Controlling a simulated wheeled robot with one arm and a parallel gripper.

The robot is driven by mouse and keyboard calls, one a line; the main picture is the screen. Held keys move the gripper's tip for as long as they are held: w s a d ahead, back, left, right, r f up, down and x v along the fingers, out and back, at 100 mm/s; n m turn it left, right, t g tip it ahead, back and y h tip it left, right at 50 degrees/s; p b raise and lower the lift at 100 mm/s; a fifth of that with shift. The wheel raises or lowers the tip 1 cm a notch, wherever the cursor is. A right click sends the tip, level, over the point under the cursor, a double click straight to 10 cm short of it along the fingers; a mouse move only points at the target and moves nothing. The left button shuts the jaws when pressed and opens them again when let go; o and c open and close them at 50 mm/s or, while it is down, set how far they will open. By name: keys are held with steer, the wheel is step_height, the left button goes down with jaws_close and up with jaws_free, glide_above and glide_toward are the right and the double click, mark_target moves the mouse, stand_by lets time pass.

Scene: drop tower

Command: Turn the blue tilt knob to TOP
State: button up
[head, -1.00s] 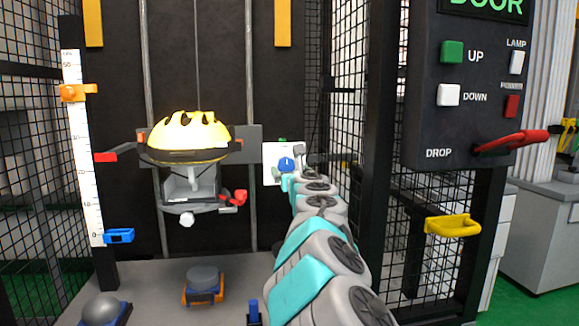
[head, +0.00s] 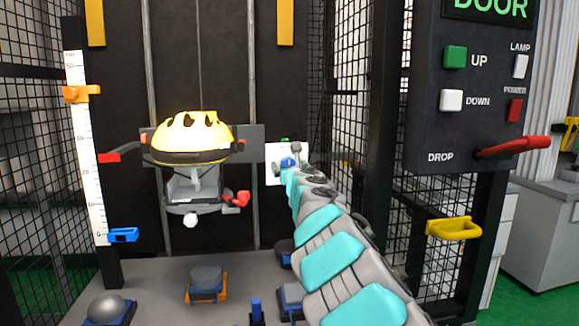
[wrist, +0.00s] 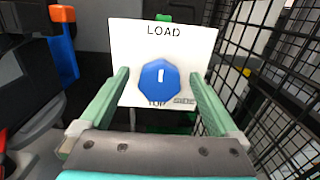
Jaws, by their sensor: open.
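The blue tilt knob (wrist: 159,82) is on a white plate (wrist: 125,40) in the wrist view. The plate reads LOAD above the knob, TOP below it, partly covered, and SIDE at lower right. The knob's short white mark is upright, in its upper half, on the LOAD side. My gripper (wrist: 159,74) is open, with one pale green finger on each side of the knob. Gaps show between fingers and knob; I cannot tell the depth. In the head view the knob (head: 288,162) is small and partly hidden by my arm.
A yellow helmet (head: 192,136) sits on the grey carriage (head: 193,186) left of the plate. Mesh (wrist: 275,60) runs close on the right. A control panel (head: 465,125) with a red lever (head: 515,146) stands at right. Several low blocks stand on the base plate.

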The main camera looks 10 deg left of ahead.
steer(key=shift+c, duration=0.4)
steer(key=c, duration=1.3)
